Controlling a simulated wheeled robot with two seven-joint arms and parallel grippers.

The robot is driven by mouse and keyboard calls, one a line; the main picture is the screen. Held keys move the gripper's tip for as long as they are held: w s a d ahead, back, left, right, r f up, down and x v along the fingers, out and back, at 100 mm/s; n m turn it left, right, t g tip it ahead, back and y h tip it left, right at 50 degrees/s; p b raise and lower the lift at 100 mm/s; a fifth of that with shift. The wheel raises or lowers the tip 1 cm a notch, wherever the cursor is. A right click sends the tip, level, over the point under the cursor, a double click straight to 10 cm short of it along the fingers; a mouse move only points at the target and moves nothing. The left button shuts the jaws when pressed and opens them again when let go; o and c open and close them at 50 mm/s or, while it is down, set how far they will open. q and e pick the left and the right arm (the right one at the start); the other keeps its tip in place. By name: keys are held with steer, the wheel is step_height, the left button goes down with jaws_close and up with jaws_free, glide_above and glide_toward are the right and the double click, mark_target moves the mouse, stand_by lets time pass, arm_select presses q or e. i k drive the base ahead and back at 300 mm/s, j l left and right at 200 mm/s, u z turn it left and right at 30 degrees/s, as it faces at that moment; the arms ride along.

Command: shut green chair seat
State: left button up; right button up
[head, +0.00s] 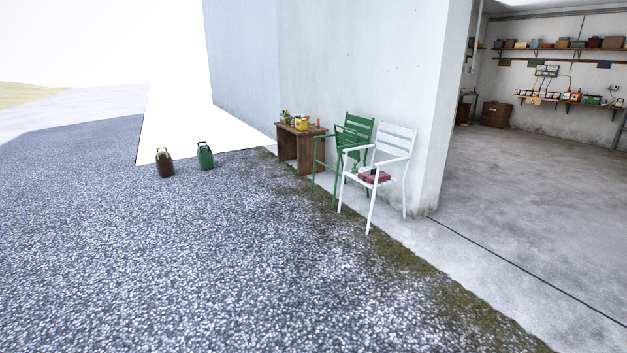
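The green chair (358,130) stands by the white wall, some way off. It has a slatted back and thin legs. Its seat is partly hidden behind the white chair (395,140), and a slatted green part shows tilted up near its back, so I cannot tell exactly how the seat stands. The white chair stands just in front and to the right, with a red object (375,177) on its seat. Neither of my grippers shows in the head view.
A small wooden table (289,147) with several small items stands behind the green chair. A brown can (164,162) and a green can (205,155) stand on the gravel at left. Open gravel (200,260) lies in front. A garage with shelves (560,52) opens at right.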

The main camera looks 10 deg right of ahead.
mark_target(347, 142)
steer(key=i+l+z, duration=0.55)
steer(key=i+z, duration=0.6)
steer(key=i, duration=2.75)
steer(key=i+l+u, duration=0.1)
steer(key=i, duration=0.7)
steer(key=i+l+u, duration=0.15)
steer(key=i+u, duration=0.3)
steer(key=i+l+u, duration=0.25)
steer(key=i+u, duration=0.15)
steer(key=i+l+u, duration=0.45)
steer(key=k+j, duration=0.05)
